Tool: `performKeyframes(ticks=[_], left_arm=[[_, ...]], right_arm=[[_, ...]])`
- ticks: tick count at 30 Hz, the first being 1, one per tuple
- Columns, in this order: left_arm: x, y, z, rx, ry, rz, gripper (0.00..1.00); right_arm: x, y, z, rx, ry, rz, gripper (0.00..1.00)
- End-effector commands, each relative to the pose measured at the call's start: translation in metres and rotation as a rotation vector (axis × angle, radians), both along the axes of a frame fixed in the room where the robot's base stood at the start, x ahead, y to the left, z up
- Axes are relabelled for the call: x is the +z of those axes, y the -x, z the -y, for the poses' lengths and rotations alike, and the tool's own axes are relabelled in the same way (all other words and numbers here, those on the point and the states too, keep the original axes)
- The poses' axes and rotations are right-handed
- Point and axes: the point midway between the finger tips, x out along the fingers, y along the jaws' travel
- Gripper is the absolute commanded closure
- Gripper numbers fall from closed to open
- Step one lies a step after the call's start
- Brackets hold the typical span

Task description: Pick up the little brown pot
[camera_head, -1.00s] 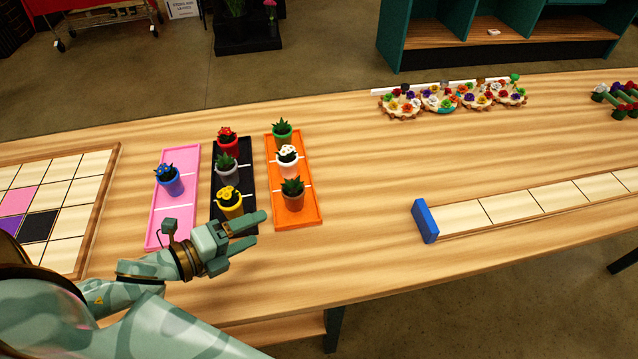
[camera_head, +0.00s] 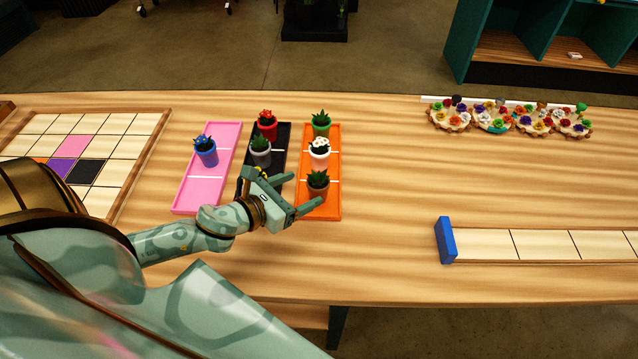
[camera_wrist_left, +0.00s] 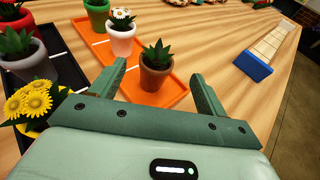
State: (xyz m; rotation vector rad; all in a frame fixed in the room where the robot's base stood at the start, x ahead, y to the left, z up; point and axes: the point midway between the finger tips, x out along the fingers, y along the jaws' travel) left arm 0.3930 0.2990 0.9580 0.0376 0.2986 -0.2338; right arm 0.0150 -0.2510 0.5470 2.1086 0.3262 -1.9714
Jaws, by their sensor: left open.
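The little brown pot (camera_head: 318,187) holds a green succulent and stands upright in the front section of the orange tray (camera_head: 333,213). My left gripper (camera_head: 306,193) is open and close to the pot's left and front side. In the left wrist view the brown pot (camera_wrist_left: 155,76) stands ahead, between the lines of the two spread fingers (camera_wrist_left: 160,85). I cannot tell whether a finger touches it. My right gripper is not in view.
White (camera_head: 319,151) and green (camera_head: 321,123) pots stand behind in the same tray. Grey (camera_head: 260,151) and red (camera_head: 267,124) pots stand on the black tray, and a yellow-flowered pot (camera_wrist_left: 28,101) is beside my gripper. A blue pot (camera_head: 206,153) stands on the pink tray (camera_head: 188,194).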

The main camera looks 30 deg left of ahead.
Motion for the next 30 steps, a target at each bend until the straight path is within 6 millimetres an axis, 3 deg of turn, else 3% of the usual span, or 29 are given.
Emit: performKeyframes(ticks=[3, 11, 18, 27, 30], left_arm=[[-0.006, -0.021, 0.004, 0.001, 0.000, 0.002, 0.25], [-0.013, -0.042, 0.009, 0.000, 0.001, 0.001, 0.25], [-0.025, -0.077, 0.015, 0.002, 0.003, 0.000, 0.25], [-0.027, -0.082, 0.017, 0.000, 0.002, -0.001, 0.25], [-0.027, -0.082, 0.016, 0.000, 0.002, -0.001, 0.53]], right_arm=[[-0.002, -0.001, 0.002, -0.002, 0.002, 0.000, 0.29], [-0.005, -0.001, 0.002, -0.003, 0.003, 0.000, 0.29], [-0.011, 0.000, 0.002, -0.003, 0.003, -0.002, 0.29], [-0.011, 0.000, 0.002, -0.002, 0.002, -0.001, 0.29], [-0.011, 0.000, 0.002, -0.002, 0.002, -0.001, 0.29]])
